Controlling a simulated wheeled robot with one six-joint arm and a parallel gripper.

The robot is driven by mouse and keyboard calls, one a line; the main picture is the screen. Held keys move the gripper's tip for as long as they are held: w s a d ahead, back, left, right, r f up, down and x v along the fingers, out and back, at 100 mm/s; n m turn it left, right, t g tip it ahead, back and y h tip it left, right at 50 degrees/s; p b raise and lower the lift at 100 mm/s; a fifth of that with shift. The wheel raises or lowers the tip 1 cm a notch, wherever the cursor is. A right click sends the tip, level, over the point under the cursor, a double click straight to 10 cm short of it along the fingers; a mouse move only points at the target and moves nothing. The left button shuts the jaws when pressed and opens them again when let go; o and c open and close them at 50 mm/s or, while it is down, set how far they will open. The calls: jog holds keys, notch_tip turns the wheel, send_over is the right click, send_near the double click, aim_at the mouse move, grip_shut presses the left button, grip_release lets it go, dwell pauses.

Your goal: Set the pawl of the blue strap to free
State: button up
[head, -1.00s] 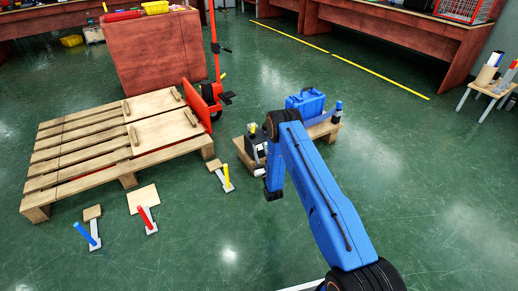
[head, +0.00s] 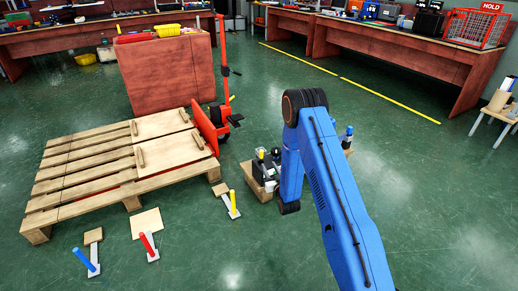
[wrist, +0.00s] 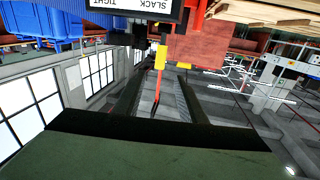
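In the head view, a dark unit with a yellow top (head: 262,155) stands beside my blue arm, which hides most of the case and strap area. The pawl's setting is not clear.
A wooden pallet (head: 85,172) and a red pallet jack (head: 207,128) stand at the left. Levers with blue (head: 83,259), red (head: 147,243) and yellow (head: 233,201) handles are on the floor.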

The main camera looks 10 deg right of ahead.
aim_at(261, 154)
jog(key=w, duration=0.5)
jog(key=w+a, duration=0.1)
jog(key=w, duration=0.5)
jog(key=w+a, duration=0.1)
jog(key=w, duration=0.5)
jog(key=shift+w, duration=0.1)
grip_shut()
